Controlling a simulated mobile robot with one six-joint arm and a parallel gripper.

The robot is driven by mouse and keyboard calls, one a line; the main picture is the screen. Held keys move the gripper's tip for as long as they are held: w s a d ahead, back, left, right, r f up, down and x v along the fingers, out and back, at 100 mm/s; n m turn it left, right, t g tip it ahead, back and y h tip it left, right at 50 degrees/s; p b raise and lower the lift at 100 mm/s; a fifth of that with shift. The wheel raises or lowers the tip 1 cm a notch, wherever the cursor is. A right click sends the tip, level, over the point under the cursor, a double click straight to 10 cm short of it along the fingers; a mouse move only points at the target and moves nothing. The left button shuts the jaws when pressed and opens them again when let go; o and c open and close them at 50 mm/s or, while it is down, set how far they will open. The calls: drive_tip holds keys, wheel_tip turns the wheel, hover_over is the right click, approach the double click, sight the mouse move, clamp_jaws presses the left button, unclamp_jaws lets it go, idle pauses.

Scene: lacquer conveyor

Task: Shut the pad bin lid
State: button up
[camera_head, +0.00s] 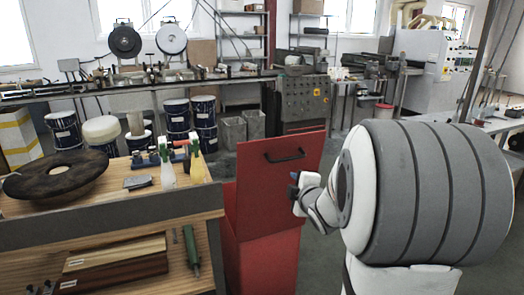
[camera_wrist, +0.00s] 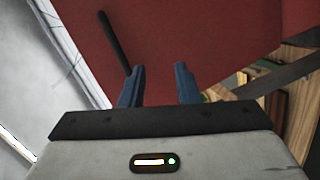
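The red pad bin (camera_head: 268,264) stands right of the wooden workbench in the head view. Its red lid (camera_head: 262,198) stands raised and tilted, with a black bar handle (camera_head: 285,156) near its top edge. My gripper (camera_head: 294,183) is at the lid's right part, below and right of the handle. In the wrist view, the blue fingers of my gripper (camera_wrist: 157,80) are apart with nothing between them. The red lid (camera_wrist: 210,40) fills the view beyond them, and the handle (camera_wrist: 113,40) lies left of the fingers. I cannot tell whether the fingers touch the lid.
The wooden workbench (camera_head: 110,213) is close left of the bin, holding a dark round disc (camera_head: 55,173), a white bottle (camera_head: 167,170) and a yellow bottle (camera_head: 197,166). Paint buckets (camera_head: 178,115) and a control cabinet (camera_head: 305,97) stand behind. Some floor shows right of the lid.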

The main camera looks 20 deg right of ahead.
sight(285, 159)
drive_tip(key=w+r+n+t, duration=0.1)
drive_tip(key=w, duration=0.2)
drive_tip(key=w+r+n+y+p, duration=0.1)
drive_tip(key=w, duration=0.2)
drive_tip(key=w+d+r+n+t+y, duration=0.1)
drive_tip(key=w+n, duration=0.1)
drive_tip(key=w, duration=0.1)
drive_tip(key=shift+r+t+p, duration=0.25)
drive_tip(key=shift+t+p, duration=0.05)
drive_tip(key=shift+p, duration=0.1)
drive_tip(key=shift+c, duration=0.4)
clamp_jaws()
